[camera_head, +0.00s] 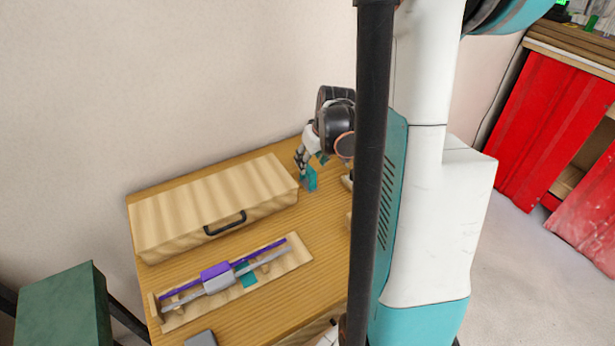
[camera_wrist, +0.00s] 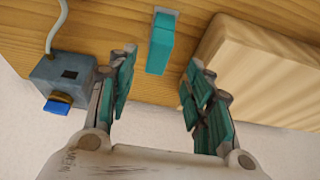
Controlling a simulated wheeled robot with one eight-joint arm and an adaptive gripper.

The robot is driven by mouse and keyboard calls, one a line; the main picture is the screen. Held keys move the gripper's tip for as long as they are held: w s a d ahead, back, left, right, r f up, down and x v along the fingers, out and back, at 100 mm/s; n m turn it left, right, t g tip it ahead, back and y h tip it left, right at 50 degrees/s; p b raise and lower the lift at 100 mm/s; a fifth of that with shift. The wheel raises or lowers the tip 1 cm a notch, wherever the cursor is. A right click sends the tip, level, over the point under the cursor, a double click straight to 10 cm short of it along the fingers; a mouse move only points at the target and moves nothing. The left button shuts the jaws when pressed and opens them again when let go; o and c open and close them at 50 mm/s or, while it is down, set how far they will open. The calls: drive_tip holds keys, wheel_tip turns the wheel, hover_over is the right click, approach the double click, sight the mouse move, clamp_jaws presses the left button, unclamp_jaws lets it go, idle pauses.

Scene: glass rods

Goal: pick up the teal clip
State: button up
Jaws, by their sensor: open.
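The teal clip (camera_wrist: 161,42) shows in the wrist view as an upright-looking block with a grey end, on or just above the wooden table. My gripper (camera_wrist: 160,64) is open, one finger on each side of the clip's near end, with a gap on both sides. In the head view my gripper (camera_head: 305,160) is beyond the right end of the wooden box, pointing down. A teal piece (camera_head: 310,180) just below it looks like the clip, but it is partly mixed up with the fingers there.
The wooden box (camera_head: 215,207) with a black handle stands left of my gripper in the head view. In front lies a wooden rack (camera_head: 294,262) with purple and grey rods and a teal patch. A grey device (camera_wrist: 62,80) with a cable sits beside my left finger in the wrist view.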

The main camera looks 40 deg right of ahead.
sight(308, 176)
drive_tip(key=shift+b+x, duration=1.35)
drive_tip(key=shift+x, duration=1.85)
drive_tip(key=shift+d+r, duration=0.2)
clamp_jaws()
